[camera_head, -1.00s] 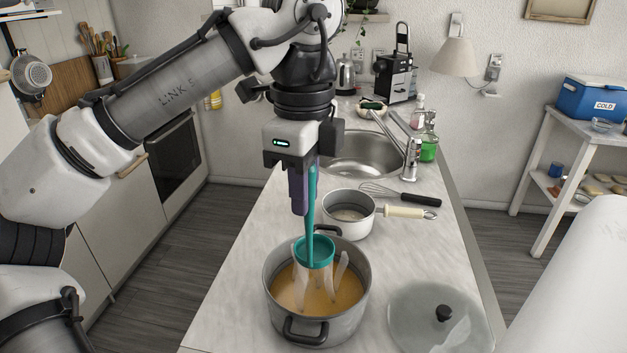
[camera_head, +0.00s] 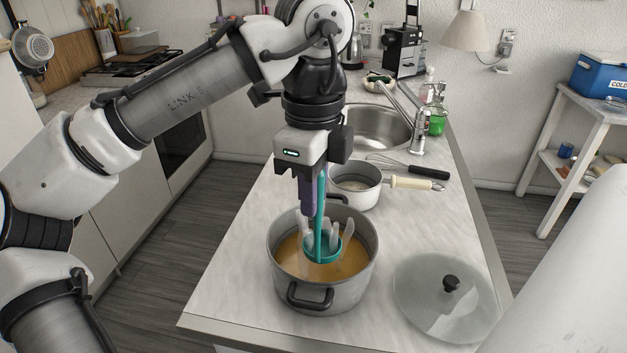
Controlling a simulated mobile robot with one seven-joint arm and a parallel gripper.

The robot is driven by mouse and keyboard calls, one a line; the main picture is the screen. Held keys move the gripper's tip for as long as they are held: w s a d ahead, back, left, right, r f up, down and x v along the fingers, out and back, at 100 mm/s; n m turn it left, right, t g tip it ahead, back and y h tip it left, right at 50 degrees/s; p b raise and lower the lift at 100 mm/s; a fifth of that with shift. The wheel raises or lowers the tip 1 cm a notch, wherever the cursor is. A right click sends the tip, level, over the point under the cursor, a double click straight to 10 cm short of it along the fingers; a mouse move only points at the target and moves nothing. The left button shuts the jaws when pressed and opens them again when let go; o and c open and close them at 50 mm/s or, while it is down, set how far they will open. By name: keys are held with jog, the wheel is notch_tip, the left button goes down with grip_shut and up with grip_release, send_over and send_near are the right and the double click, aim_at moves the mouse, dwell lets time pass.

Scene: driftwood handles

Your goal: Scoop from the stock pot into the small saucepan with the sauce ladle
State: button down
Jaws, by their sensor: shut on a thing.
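The grey stock pot (camera_head: 352,292) stands at the front of the counter with orange-brown soup (camera_head: 350,265) in it. The teal sauce ladle (camera_head: 320,215) hangs upright from my gripper (camera_head: 312,188), which is shut on its handle. The ladle's bowl is inside the pot, at or near the soup surface; I cannot tell how much it holds. Pale translucent streaks show around the bowl.
A glass lid (camera_head: 425,305) with a black knob lies right of the pot. A whisk (camera_head: 428,172) lies behind the saucepan handle. The sink (camera_head: 375,128) and faucet (camera_head: 418,135) are farther back. The counter left of the pot is clear.

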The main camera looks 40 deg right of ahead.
notch_tip(320, 180, down, 8)
jog(key=b, duration=0.3)
jog(key=shift+f+b, duration=0.25)
jog(key=shift+b, duration=0.15)
jog(key=shift+r, duration=0.15)
dwell(1.1)
notch_tip(320, 180, up, 6)
jog(key=p, duration=0.6)
jog(key=shift+r+p, duration=0.55)
jog(key=shift+r, duration=3.4)
jog(key=shift+r, duration=3)
